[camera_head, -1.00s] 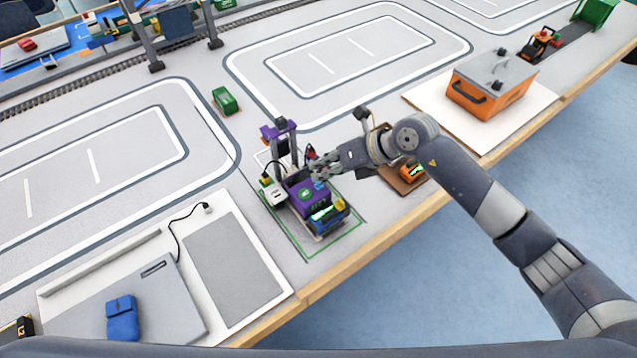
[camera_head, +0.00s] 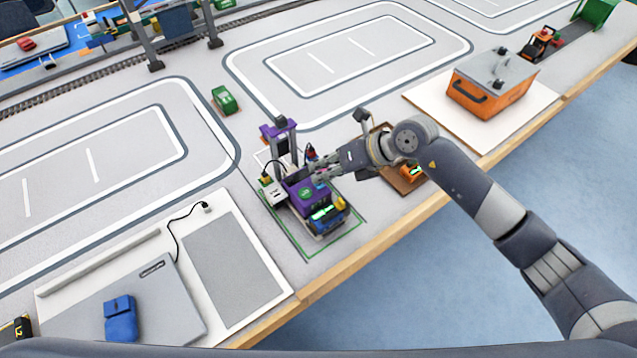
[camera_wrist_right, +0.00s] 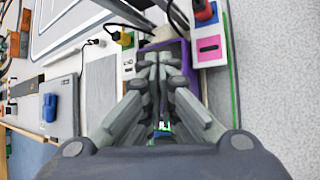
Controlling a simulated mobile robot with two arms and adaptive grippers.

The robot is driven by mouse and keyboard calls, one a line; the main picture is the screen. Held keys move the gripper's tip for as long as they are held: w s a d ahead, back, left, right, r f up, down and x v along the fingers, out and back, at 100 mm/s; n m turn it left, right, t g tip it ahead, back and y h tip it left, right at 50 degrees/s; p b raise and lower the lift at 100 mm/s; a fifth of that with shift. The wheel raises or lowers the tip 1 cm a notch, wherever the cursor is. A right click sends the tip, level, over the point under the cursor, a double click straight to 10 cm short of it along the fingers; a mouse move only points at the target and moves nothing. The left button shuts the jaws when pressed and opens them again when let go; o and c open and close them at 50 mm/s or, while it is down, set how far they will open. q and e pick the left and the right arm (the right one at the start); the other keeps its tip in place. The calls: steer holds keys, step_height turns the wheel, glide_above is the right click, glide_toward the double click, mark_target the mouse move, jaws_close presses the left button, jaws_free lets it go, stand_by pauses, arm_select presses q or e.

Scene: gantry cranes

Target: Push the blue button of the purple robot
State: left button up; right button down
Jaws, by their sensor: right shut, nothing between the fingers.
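The purple robot (camera_head: 303,194) stands on the table inside a green outline, with a dark post and a purple top part at its back and a lit green display at its front. My right gripper (camera_head: 316,178) is shut and empty, with its fingertips over the top of the purple robot. In the right wrist view the closed fingers (camera_wrist_right: 160,60) cover much of the purple body (camera_wrist_right: 188,62). The blue button is hidden or too small to tell apart; I cannot tell whether the fingertips touch it. My left gripper is not in view.
An orange case (camera_head: 491,88) stands on a white board at the right. A small orange device (camera_head: 412,172) lies in a brown tray behind my right wrist. A grey laptop-like panel (camera_head: 170,300) with a blue pouch (camera_head: 121,318) is at the front left. A green block (camera_head: 225,100) stands farther back.

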steer(key=shift+f+b, duration=0.3)
steer(key=shift+f, duration=0.15)
stand_by(0.5)
steer(key=shift+r, duration=0.1)
steer(key=shift+r+p, duration=0.7)
steer(key=shift+r, duration=0.15)
step_height(320, 180, up, 6)
steer(key=p, duration=0.4)
stand_by(0.4)
